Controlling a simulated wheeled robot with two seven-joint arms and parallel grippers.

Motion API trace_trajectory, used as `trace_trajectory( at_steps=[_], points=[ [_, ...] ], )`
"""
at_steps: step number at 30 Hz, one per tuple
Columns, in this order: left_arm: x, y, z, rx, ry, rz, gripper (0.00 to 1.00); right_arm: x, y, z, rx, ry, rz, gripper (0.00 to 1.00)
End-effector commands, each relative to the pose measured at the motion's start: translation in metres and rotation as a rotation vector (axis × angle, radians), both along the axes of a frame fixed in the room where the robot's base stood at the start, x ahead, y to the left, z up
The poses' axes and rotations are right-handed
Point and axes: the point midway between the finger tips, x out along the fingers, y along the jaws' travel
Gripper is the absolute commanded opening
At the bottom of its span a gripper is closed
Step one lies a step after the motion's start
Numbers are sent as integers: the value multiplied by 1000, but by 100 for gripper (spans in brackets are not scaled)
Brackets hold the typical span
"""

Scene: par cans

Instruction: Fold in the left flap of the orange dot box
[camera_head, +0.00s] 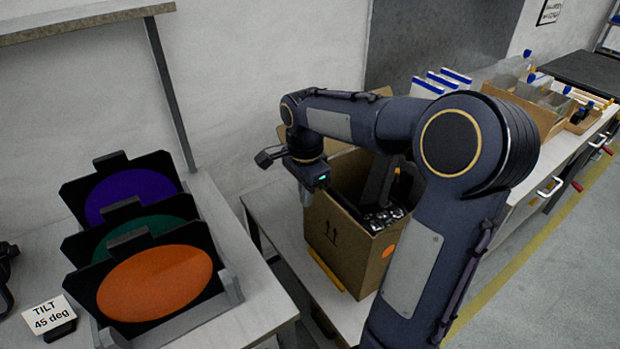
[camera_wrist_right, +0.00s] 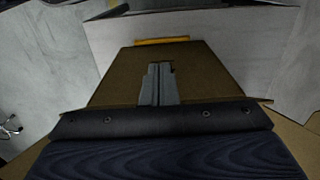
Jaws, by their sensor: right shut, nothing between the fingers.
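The orange dot box (camera_head: 345,248) is an open cardboard carton on the white bench, with an orange dot (camera_head: 388,251) on its right face and arrows on its front-left face. A dark object and shiny round pieces (camera_head: 383,218) lie inside. A flap stands up at the back; I cannot clearly make out the left flap. My right gripper (camera_head: 307,198) points down at the box's left side, shut and empty. In the right wrist view its fingers (camera_wrist_right: 160,84) are together in front of a brown cardboard panel (camera_wrist_right: 115,83); contact cannot be told.
A yellow strip (camera_head: 326,271) lies at the box's foot. On the left table, a rack (camera_head: 232,283) holds purple, green and orange discs in black frames, beside a "TILT 45 deg" sign (camera_head: 47,315). Another carton (camera_head: 530,108) stands back right. My right arm covers part of the box.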

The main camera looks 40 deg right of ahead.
Motion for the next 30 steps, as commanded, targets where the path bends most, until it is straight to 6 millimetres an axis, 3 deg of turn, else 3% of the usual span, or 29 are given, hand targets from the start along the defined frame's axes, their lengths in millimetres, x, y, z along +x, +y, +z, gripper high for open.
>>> trace_trajectory(
  at_steps=[27, 30],
  points=[
    [0, 0, 18, 0, 0, 0, 36, -8, -74, 1, -1, 0, -1, 0],
    [0, 0, 17, 0, 0, 0, 36, -8, -72, 1, 0, 0, 2, 0]
  ],
)
